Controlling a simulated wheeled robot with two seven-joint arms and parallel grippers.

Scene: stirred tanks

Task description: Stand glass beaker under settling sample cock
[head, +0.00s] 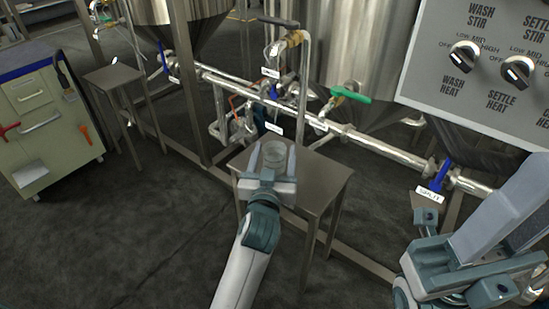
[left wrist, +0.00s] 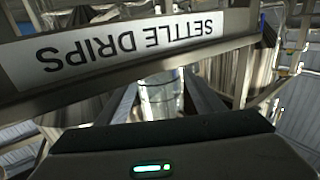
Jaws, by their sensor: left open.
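The clear glass beaker (head: 274,155) is upright at the near left of a small metal stand (head: 325,180); I cannot tell whether it rests on the top. My left gripper (head: 269,172) is open, its fingers either side of the beaker's lower part. In the left wrist view the beaker (left wrist: 160,95) shows between the fingers, partly hidden by the wrist. A bent pipe with a brass fitting (head: 293,39) comes down behind the stand. A green-handled cock (head: 350,95) is right of it; I cannot tell which is the settling sample cock. My right gripper (head: 470,255) is at lower right, its fingertips unclear.
A "SETTLE DRIPS" sign (left wrist: 120,45) appears upside down in the left wrist view. A control panel (head: 480,60) hangs at upper right. Pipework with blue-handled valves (head: 439,177) runs behind the stand.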

